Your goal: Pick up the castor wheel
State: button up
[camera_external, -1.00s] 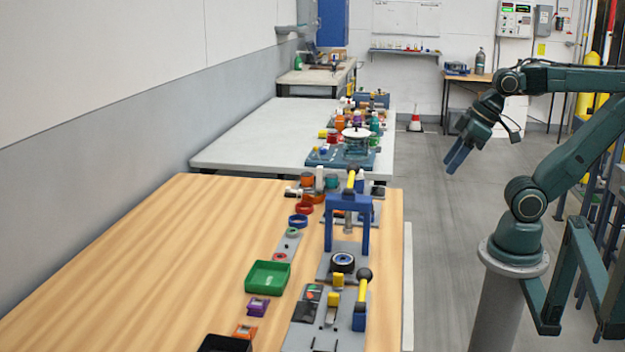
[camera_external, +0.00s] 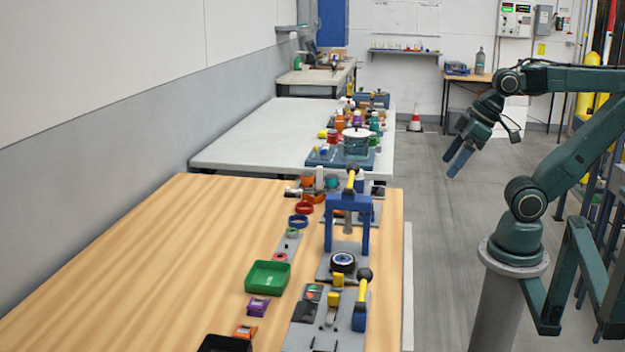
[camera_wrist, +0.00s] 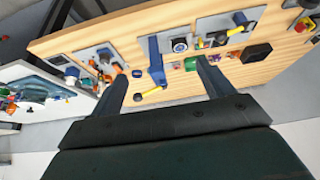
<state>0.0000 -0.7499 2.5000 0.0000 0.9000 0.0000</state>
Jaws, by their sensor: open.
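A black wheel with a pale hub, which looks like the castor wheel (camera_external: 342,263), lies on a grey plate in front of the blue press frame. It also shows in the wrist view (camera_wrist: 180,45), beside the blue frame. My gripper (camera_external: 457,162) is open and empty, raised over the floor to the right of the benches and well apart from the wheel. In the wrist view both fingers of my gripper (camera_wrist: 162,72) stand wide apart with nothing between them.
The blue press frame (camera_external: 366,228) rises behind the wheel, and a yellow-handled lever (camera_external: 362,293) stands in front of it. A green tray (camera_external: 267,274) and several small parts lie to the left. The left side of the wooden bench (camera_external: 150,260) is clear.

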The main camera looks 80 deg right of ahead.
jog(key=m+g, duration=0.6)
jog(key=m, duration=1.2)
send_over(343, 263)
jog(key=d, duration=0.2)
jog(key=shift+d+f, duration=0.2)
jog(key=shift+f, duration=4.75)
notch_tip(343, 263, down, 8)
jog(key=shift+f, duration=0.3)
jog(key=shift+f, duration=0.1)
